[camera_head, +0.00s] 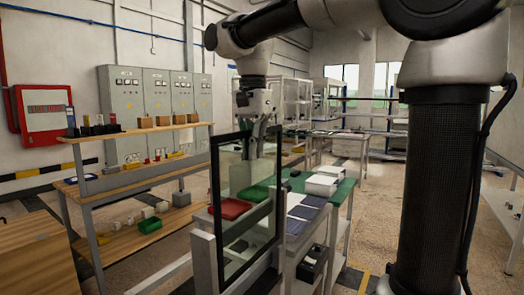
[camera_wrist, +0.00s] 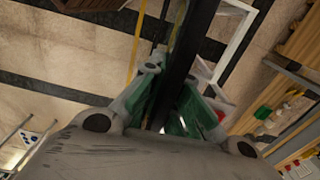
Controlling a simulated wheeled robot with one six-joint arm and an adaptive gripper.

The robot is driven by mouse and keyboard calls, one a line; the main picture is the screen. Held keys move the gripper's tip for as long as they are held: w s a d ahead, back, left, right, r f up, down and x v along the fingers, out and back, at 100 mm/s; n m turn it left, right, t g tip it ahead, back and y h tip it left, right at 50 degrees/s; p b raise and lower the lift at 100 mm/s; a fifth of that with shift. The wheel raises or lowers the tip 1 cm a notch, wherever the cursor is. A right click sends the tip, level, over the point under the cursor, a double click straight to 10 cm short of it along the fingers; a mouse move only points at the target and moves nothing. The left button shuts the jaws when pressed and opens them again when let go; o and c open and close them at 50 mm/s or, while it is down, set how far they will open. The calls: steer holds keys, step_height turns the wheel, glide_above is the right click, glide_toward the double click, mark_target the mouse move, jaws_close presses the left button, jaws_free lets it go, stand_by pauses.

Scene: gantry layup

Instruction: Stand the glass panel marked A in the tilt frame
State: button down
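A clear glass panel with a thin black frame (camera_head: 216,185) hangs upright in the middle of the head view. I cannot make out a letter on it. My gripper (camera_head: 254,146) reaches down to its upper edge. In the wrist view, my gripper (camera_wrist: 170,95) has its green-padded fingers closed on both sides of the panel's black edge (camera_wrist: 204,22). Pale grey uprights (camera_head: 204,262) stand close by the panel's lower part and may belong to the tilt frame. I cannot tell whether the panel touches them.
Behind the panel is a bench with a green top (camera_head: 342,190), white boxes (camera_head: 322,184), dark blue sheets (camera_head: 305,207) and a red tray (camera_head: 231,208). A wooden shelf unit (camera_head: 140,136) with small parts stands at the left. Some floor is clear between them.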

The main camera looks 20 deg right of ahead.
mark_target(249, 198)
steer(key=shift+w+a+f, duration=0.1)
steer(key=shift+w+f, duration=0.1)
steer(key=shift+f, duration=1.75)
steer(key=shift+w+a+f, duration=0.15)
steer(key=shift+f, duration=1.85)
steer(key=shift+w+a+f, duration=0.1)
steer(key=shift+w+f, duration=0.1)
steer(key=shift+f, duration=2.25)
steer(key=c, duration=2.2)
jaws_free()
steer(key=o, duration=0.6)
steer(key=shift+o, duration=0.2)
steer(key=shift+f, duration=0.1)
step_height(249, 198, up, 11)
steer(key=s+d+f+n+t, duration=0.2)
steer(key=s+d+f+n, duration=0.3)
steer(key=s+d, duration=0.2)
steer(key=s+d+f+n+t, duration=0.2)
steer(key=s+d+f+n, duration=0.3)
steer(key=s+d, duration=0.3)
steer(key=s+f, duration=0.1)
steer(key=s, duration=0.3)
steer(key=shift+f+n, duration=0.2)
steer(key=shift+n, duration=0.2)
